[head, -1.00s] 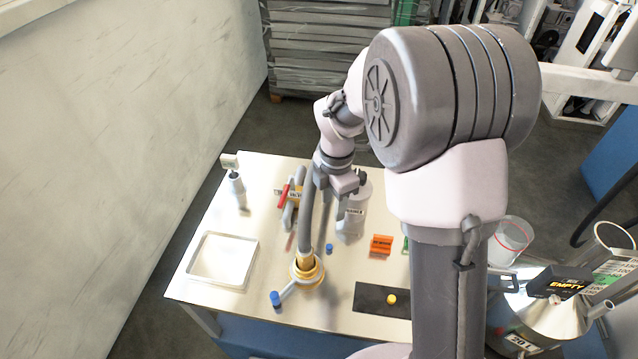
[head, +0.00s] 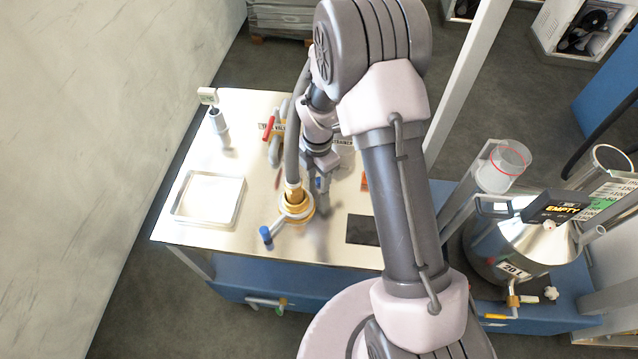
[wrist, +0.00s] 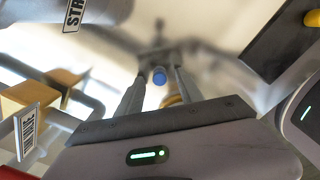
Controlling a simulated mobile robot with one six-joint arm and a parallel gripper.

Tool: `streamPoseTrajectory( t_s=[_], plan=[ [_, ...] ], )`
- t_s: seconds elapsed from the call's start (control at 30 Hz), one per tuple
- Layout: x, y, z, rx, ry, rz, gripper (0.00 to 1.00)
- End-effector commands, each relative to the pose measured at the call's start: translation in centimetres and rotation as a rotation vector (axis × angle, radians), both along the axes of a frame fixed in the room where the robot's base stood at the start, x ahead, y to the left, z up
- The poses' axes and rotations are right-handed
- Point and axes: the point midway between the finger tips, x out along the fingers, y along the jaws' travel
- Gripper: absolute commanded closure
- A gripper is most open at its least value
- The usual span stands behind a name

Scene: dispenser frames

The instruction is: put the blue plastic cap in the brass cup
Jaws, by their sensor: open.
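The blue plastic cap (wrist: 159,75) shows small in the wrist view, lined up between my two finger tips; I cannot tell whether it is between them or beyond. In the head view a bit of blue (head: 318,183) shows beside my fingers. My gripper (head: 323,205) points down over the bench, open, with its fingers apart in the wrist view (wrist: 160,68). The brass cup (head: 308,210) appears to be the gold round piece left of my gripper, with a grey hose at its middle; its inside is hidden. A brass patch (wrist: 173,100) shows behind one finger.
A blue-tipped lever (head: 266,236) juts from the brass piece. A shallow white tray (head: 177,212) lies left, a dark mat (head: 361,230) right. Red-handled pipework (head: 268,128) and a nozzle (head: 219,128) stand behind. A steel 20 L vessel (head: 490,250) stands far right.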

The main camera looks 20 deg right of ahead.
Motion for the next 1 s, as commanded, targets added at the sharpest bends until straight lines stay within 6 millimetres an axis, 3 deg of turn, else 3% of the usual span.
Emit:
streamPoseTrajectory(
  t_s=[0.17, 0.3, 0.4, 0.77, 1.0],
  plan=[
    [0.1, 0.0, 0.1, 0.0, -0.002, -0.001, 0.58],
    [0.1, 0.0, 0.1, 0.0, -0.002, -0.001, 0.86],
    [0.1, 0.0, 0.1, 0.0, -0.002, -0.001, 1.0],
    [0.1, 0.0, 0.4, 0.0, -0.002, -0.001, 1.0],
    [0.1, 0.0, 3.7, 0.001, -0.004, -0.001, 1.0]
  ],
)
